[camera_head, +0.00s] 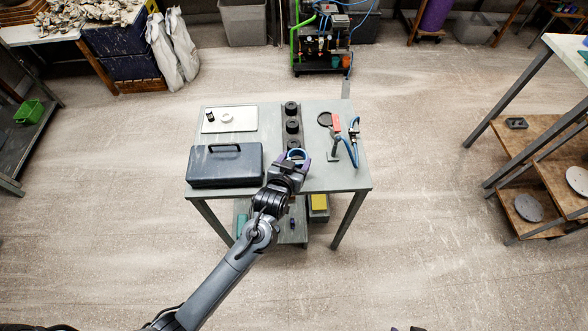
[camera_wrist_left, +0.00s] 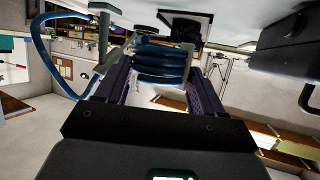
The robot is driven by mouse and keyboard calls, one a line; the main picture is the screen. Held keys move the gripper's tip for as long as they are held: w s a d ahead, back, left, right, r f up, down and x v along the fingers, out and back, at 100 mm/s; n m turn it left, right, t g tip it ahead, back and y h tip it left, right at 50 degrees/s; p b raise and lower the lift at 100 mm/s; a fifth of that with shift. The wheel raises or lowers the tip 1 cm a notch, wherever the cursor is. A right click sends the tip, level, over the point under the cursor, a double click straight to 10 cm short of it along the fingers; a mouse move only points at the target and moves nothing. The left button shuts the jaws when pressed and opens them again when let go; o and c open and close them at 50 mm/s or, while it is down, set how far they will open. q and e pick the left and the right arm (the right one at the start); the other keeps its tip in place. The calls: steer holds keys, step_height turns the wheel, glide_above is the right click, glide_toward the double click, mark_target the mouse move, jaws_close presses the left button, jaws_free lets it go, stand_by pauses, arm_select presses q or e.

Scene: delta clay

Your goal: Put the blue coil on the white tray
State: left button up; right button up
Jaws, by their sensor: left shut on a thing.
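The blue coil (camera_head: 297,154) is a ring of several blue turns with a pale band. My left gripper (camera_head: 293,160) is shut on it near the table's front edge, right of the grey toolbox. In the left wrist view, the coil (camera_wrist_left: 160,65) sits between the two dark fingers. I cannot tell whether it touches the tabletop. The white tray (camera_head: 243,123) lies flat at the table's back left, behind the toolbox and apart from the coil. On it are a small dark cylinder (camera_head: 210,115) and a white ring (camera_head: 227,117). Only small dark parts, perhaps of my right gripper, show at the bottom edge.
The grey toolbox (camera_head: 225,168) stands in front of the tray. A row of black round pieces (camera_head: 292,126) stands mid-table, between the tray and a blue-hosed tool (camera_head: 354,140). A dark disc and a red item lie near that tool. A narrow tabletop strip right of the tray is clear.

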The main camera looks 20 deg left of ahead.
arm_select(q)
steer(key=shift+a+f+b, duration=0.1)
steer(key=shift+f+b, duration=0.45)
steer(key=shift+f, duration=1.45)
steer(key=shift+f, duration=0.1)
steer(key=o, duration=1)
steer(key=shift+f, duration=0.1)
